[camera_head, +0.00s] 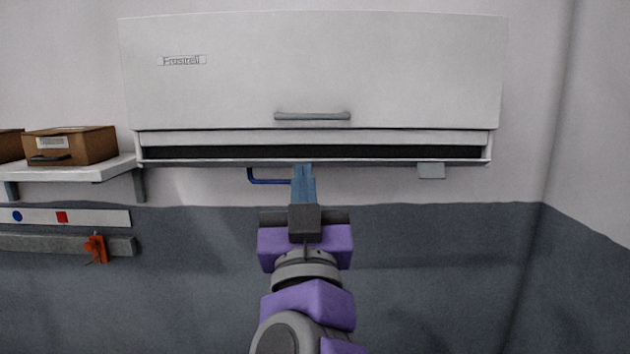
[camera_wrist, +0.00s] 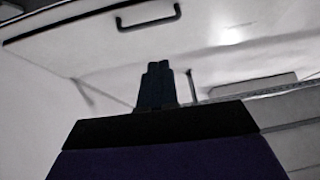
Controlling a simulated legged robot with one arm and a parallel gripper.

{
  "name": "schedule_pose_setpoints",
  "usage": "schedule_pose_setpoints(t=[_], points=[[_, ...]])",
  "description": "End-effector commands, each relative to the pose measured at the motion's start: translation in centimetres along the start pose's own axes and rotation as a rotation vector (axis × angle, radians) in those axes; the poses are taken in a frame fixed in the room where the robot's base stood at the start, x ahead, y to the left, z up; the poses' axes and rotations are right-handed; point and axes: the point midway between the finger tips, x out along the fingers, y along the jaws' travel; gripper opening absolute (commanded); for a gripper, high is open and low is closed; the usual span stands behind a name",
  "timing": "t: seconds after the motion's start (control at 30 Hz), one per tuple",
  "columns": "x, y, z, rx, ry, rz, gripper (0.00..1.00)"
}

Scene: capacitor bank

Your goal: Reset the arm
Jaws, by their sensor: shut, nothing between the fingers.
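My gripper (camera_head: 302,172) is at the end of my purple and grey arm, in the middle of the head view. Its blue fingers point up and away, just below the lower edge of a white wall cabinet (camera_head: 230,85). The fingers are together and nothing shows between them. In the wrist view the gripper (camera_wrist: 158,68) also has its fingers together, in front of the pale underside of the cabinet. Whether the fingertips touch the cabinet cannot be told. A blue bent handle or pipe (camera_head: 265,181) shows just left of the fingers, partly hidden behind them.
The cabinet front has a grey handle (camera_head: 312,116) and a dark slot (camera_head: 400,152) below it. A shelf (camera_head: 90,171) with cardboard boxes (camera_head: 82,146) is at left, above a rail with an orange clip (camera_head: 96,248). The wall right of my arm is clear.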

Motion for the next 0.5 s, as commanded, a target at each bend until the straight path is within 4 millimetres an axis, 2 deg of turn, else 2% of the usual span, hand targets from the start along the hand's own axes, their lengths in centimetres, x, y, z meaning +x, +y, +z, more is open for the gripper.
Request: schedule_pose_setpoints(t=[0.17,0.27,0.37,0.5], points=[[-1.9,-2.1,5.1,0.006,-0.129,-0.161,0.00],[-3.9,-3.6,9.2,0.012,-0.255,-0.272,0.00],[-6.5,-4.3,13.3,0.014,-0.396,-0.361,0.00],[-11.1,-4.6,19.4,0.010,-0.623,-0.457,0.00]])
